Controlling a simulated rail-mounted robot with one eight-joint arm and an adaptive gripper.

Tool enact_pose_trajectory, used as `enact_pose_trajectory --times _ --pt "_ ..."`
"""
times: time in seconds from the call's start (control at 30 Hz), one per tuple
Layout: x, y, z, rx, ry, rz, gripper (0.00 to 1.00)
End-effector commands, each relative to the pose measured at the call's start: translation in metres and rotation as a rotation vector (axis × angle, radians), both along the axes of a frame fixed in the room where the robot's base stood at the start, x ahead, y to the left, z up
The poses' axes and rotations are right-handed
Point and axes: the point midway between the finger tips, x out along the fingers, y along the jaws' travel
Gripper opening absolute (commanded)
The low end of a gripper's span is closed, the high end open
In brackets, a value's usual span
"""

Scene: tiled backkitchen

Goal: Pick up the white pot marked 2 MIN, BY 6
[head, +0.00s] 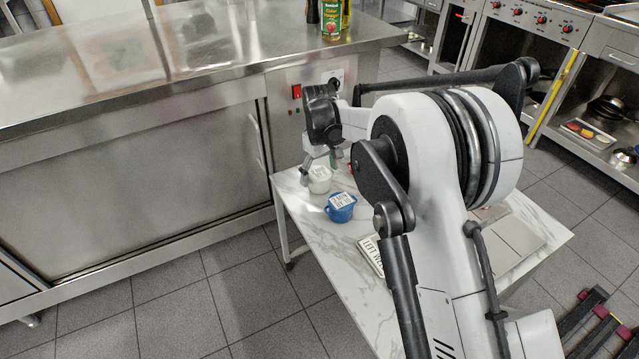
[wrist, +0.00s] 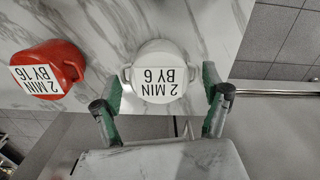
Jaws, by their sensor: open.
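The white pot (wrist: 160,54) stands upright on a marble-topped table, with a label on top reading 2 MIN, BY 6. It has small handles at its sides. It also shows in the head view (head: 319,182), near the table's far left corner. My gripper (wrist: 161,88) is open, with one green-padded finger on each side of the pot. Whether the pads touch it I cannot tell. In the head view my gripper (head: 321,166) is above and around the pot, and partly hides it.
A red pot (wrist: 60,62) marked 2 MIN, BY 16 stands left of the white pot in the wrist view. A blue pot (head: 341,209) stands close by in the head view. A lettered sign (head: 371,256) lies on the table. A steel counter (head: 200,60) stands beside the table.

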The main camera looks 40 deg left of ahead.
Motion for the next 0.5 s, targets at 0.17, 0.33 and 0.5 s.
enact_pose_trajectory --times 0.17,0.33,0.5 --pt "0.0003 -0.0004 -0.0123 0.000 0.000 -0.001 0.79" --pt "0.0003 -0.0004 -0.0114 0.000 0.000 -0.001 0.76" --pt "0.0003 -0.0004 -0.0113 0.000 0.000 -0.001 0.53"
